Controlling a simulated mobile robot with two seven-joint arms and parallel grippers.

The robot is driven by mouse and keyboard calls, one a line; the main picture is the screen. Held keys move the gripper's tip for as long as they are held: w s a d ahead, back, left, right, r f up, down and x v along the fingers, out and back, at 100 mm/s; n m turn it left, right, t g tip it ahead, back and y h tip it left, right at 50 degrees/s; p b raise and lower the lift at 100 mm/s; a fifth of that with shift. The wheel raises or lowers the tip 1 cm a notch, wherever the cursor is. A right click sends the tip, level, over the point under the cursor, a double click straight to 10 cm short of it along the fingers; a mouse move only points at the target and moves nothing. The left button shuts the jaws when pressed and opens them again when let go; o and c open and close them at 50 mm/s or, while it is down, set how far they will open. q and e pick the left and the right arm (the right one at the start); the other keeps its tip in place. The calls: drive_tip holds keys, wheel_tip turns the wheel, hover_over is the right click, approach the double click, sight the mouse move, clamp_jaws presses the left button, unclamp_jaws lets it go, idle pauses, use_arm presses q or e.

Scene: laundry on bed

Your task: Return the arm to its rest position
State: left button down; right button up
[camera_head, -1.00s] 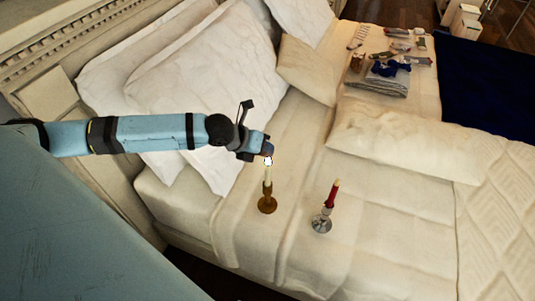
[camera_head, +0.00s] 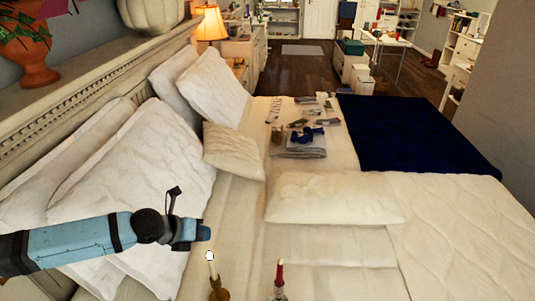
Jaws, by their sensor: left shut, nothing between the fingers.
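My left arm comes in from the lower left, light blue with black bands. Its gripper (camera_head: 203,233) is shut and empty, just above the bright tip of a white candle (camera_head: 211,268). A small gap shows between gripper and candle in the picture. The candle stands upright in a brass-coloured holder (camera_head: 219,293), cut off by the bottom edge. To its right a red candle (camera_head: 279,274) stands in a silver holder (camera_head: 279,292), also partly cut off. My right gripper is out of view.
The candles stand on the pale bed (camera_head: 330,246). White pillows (camera_head: 160,150) lie near my left arm against the headboard (camera_head: 75,92). Folded grey cloth (camera_head: 302,149) and small items lie farther back. A dark blue blanket (camera_head: 410,135) covers the far right.

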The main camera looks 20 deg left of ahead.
use_arm(q)
drive_tip(key=s+d+f+n+t+h, duration=0.1)
drive_tip(key=s+d+f+n, duration=0.25)
drive_tip(key=d+n, duration=0.3)
drive_tip(key=s+d+f+n+t+h, duration=0.1)
drive_tip(key=s+d+f+n, duration=0.3)
drive_tip(key=n, duration=0.3)
drive_tip(key=s+f+n+y, duration=0.2)
drive_tip(key=s+n, duration=0.3)
drive_tip(key=n, duration=0.3)
drive_tip(key=s+d+f+n+t+y, duration=0.1)
drive_tip(key=s+f+n+y, duration=0.1)
drive_tip(key=s+f+n, duration=0.3)
drive_tip(key=s+n, duration=0.1)
drive_tip(key=n, duration=0.3)
drive_tip(key=shift+d+f, duration=0.3)
drive_tip(key=shift+n, duration=0.25)
